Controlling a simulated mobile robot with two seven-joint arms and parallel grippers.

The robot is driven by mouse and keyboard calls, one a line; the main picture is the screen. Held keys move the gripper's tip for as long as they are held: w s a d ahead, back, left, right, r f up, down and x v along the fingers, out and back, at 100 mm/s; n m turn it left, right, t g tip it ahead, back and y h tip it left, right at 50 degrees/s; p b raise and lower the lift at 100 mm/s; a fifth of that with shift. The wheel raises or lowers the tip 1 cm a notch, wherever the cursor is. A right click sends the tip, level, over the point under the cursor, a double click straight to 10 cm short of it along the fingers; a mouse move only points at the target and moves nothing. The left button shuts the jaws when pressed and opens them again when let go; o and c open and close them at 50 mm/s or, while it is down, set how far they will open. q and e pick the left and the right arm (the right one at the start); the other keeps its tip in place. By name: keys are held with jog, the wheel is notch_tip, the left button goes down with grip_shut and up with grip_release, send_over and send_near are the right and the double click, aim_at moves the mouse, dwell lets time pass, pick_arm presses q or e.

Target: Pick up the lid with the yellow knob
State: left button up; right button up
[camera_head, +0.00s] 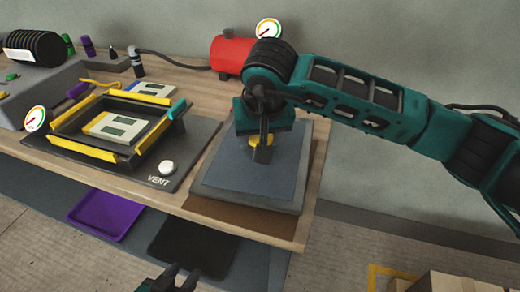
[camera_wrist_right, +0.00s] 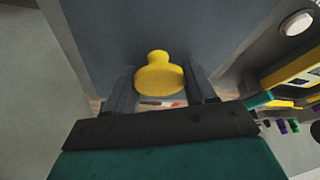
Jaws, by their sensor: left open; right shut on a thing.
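The lid (camera_head: 235,178) is a flat blue-grey slab at the right end of the bench, with a yellow knob (camera_head: 256,141) on top. My right gripper (camera_head: 262,150) comes down from above and is shut on the knob. In the right wrist view the knob (camera_wrist_right: 158,76) sits between the two fingers, with the grey lid face (camera_wrist_right: 200,35) behind it. I cannot tell whether the lid rests on the bench or is slightly raised. My left gripper (camera_head: 181,277) is open and empty at the bottom edge of the head view, in front of the bench.
Left of the lid is a black base with a yellow-edged frame (camera_head: 131,154) and a white VENT button (camera_head: 166,167). A red tank (camera_head: 230,54) with a gauge (camera_head: 268,29) stands behind. A purple tray (camera_head: 103,214) and a black mat (camera_head: 190,248) lie below the bench front.

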notch_tip(320, 180, up, 15)
jog(key=shift+r+p, duration=0.2)
jog(key=shift+p, duration=0.1)
